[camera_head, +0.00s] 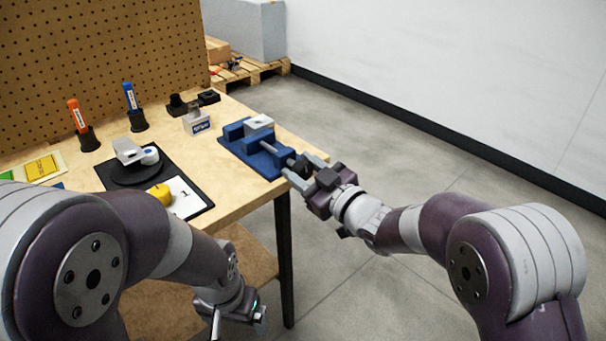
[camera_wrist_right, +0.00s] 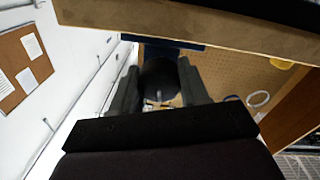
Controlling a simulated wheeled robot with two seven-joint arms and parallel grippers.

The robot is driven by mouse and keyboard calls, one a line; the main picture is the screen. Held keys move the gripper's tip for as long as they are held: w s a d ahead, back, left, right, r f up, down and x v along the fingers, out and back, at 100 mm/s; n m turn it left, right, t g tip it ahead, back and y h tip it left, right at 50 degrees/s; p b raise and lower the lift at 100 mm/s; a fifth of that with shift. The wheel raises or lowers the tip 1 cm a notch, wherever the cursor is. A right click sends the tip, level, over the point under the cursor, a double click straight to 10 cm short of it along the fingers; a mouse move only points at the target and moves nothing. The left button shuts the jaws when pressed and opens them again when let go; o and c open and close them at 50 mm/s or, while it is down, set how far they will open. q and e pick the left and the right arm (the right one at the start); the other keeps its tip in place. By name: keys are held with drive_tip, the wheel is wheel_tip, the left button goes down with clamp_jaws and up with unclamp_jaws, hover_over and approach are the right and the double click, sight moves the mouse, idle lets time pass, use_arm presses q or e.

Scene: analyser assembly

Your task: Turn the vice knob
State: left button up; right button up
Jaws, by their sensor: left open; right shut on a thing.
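The blue vice (camera_head: 250,157) sits at the right edge of the table, with a light grey block (camera_head: 259,122) at its jaws. Its screw runs toward my right arm and ends in a dark knob (camera_head: 302,166). My right gripper (camera_head: 304,172) is shut on the knob, with one finger on each side. In the right wrist view the round black knob (camera_wrist_right: 158,76) is between the fingers, and part of the blue vice shows behind it. My left gripper (camera_head: 238,318) is open and hangs low in front of the table, apart from the vice.
On the wooden table (camera_head: 235,205) are a black mat with a dark round base, a yellow piece (camera_head: 160,194) and a white card. Orange (camera_head: 77,115) and blue (camera_head: 130,98) pens stand in holders near the pegboard (camera_head: 100,60). Clear floor lies to the right.

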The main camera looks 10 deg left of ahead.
use_arm(q)
drive_tip(key=shift+f, duration=0.45)
use_arm(e)
drive_tip(key=shift+f+n, duration=0.1)
drive_tip(key=shift+n, duration=0.5)
use_arm(q)
drive_tip(key=shift+b, duration=0.3)
use_arm(e)
drive_tip(key=o, duration=1)
drive_tip(key=shift+o, duration=0.2)
use_arm(q)
wheel_tip(320, 180, up, 3)
drive_tip(key=p, duration=0.3)
use_arm(e)
drive_tip(key=v, duration=1.2)
drive_tip(key=shift+s+d, duration=0.25)
drive_tip(key=shift+d, duration=0.05)
use_arm(q)
drive_tip(key=shift+c, duration=0.2)
